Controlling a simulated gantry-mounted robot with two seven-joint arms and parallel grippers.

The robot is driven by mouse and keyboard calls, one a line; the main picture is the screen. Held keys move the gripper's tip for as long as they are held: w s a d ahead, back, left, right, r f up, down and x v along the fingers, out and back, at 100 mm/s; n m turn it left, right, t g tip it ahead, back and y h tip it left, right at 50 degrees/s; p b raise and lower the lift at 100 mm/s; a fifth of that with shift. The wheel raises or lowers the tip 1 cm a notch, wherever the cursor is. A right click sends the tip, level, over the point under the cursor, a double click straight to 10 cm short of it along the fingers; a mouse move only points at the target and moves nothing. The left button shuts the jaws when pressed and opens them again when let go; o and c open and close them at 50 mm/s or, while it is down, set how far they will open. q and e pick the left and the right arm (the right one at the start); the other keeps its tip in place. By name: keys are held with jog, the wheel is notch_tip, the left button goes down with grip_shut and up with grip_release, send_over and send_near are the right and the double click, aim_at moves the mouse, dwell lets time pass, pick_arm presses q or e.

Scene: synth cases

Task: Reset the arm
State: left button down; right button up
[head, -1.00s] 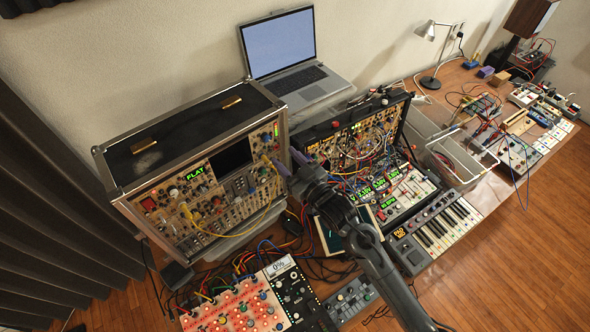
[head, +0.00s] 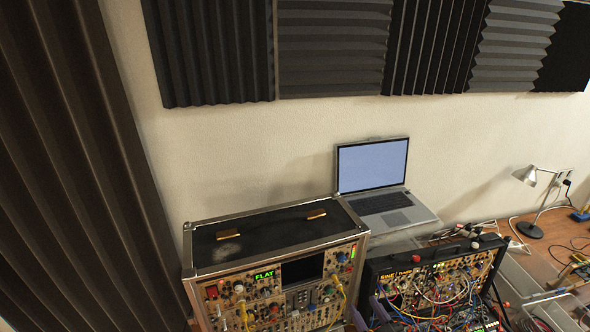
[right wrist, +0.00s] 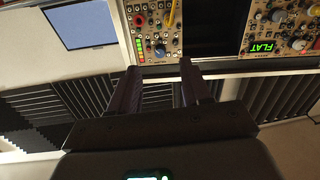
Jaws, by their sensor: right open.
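My right gripper (head: 368,312) shows only as its dark purple fingertips at the bottom edge of the head view, between the two synth cases. In the right wrist view its two fingers (right wrist: 160,80) stand apart with nothing between them. They point at the large synth case (right wrist: 215,60), whose panel carries knobs and a green FLAT display; the picture there is upside down. In the head view this large synth case (head: 250,277) stands left of the fingers. The rest of my right arm is hidden below the frame. My left gripper is not in view.
A smaller synth case (head: 432,277) with many patch cables stands right of the fingertips. An open laptop (head: 374,166) sits behind, near the wall. A desk lamp (head: 531,178) stands at the far right. Dark foam panels (head: 331,45) hang above; the space over the cases is clear.

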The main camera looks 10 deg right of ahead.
jog(key=s+f+g+h+p, duration=0.1)
jog(key=s+g, duration=0.5)
jog(key=s, duration=0.7)
jog(key=s+f+m+g+h+p, duration=0.1)
jog(key=s+f+g+p, duration=0.3)
jog(key=s, duration=1)
jog(key=g+h, duration=0.1)
jog(key=g, duration=0.2)
jog(key=shift+s+f+p, duration=0.25)
jog(key=shift+f+p, duration=0.1)
